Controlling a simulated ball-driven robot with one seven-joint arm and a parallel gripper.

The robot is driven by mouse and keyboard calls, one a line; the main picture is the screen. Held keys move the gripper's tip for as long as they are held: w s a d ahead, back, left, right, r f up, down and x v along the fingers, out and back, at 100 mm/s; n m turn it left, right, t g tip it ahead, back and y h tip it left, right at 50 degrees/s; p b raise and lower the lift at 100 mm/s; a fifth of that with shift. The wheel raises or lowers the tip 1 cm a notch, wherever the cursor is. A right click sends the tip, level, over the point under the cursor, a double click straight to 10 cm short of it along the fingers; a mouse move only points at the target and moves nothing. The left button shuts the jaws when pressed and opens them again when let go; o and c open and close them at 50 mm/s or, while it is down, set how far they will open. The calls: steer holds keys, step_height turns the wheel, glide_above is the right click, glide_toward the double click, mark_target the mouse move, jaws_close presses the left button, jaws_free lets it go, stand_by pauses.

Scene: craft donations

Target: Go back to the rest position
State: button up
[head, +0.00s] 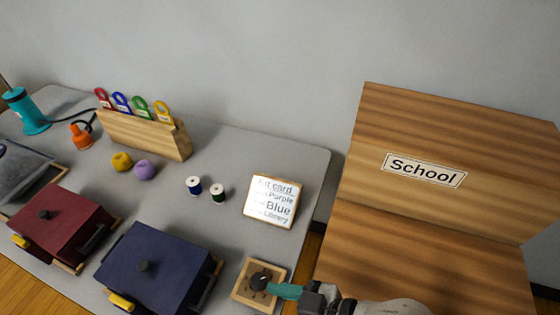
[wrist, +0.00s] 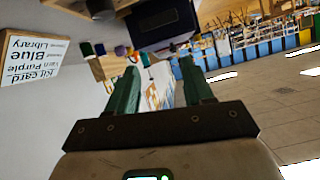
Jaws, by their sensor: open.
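My gripper (wrist: 160,85) shows its two teal fingers spread apart in the wrist view, with nothing between them. In the head view its teal finger (head: 285,291) shows at the bottom edge, in front of the right side of a small wooden tray (head: 240,294). A dark round piece (head: 260,281) shows at the tray, close to the fingertip; I cannot tell whether they touch. My arm reaches in from the lower right.
The grey table (head: 225,155) holds a navy box (head: 165,255), a maroon box (head: 65,220), two spools, yarn balls, a wooden rack (head: 140,135) and a kit card (head: 272,200). A wooden School unit (head: 440,215) stands at right. The table behind the spools is clear.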

steer(key=s+d+f+m+h, duration=0.1)
steer(key=d+f+m+h, duration=0.5)
steer(key=d+f, duration=0.5)
steer(key=s+d+f+m+g+h, duration=0.1)
steer(key=s+d+m+h, duration=0.2)
steer(key=d, duration=0.5)
steer(key=s+d+f+m+g+h, duration=0.1)
steer(key=s+d+m+g+h, duration=0.1)
steer(key=d, duration=0.7)
steer(key=s+m+h, duration=0.1)
steer(key=s+m, duration=0.1)
steer(key=s, duration=0.1)
steer(key=shift+s, duration=0.35)
steer(key=shift+f, duration=0.1)
steer(key=shift+c, duration=0.2)
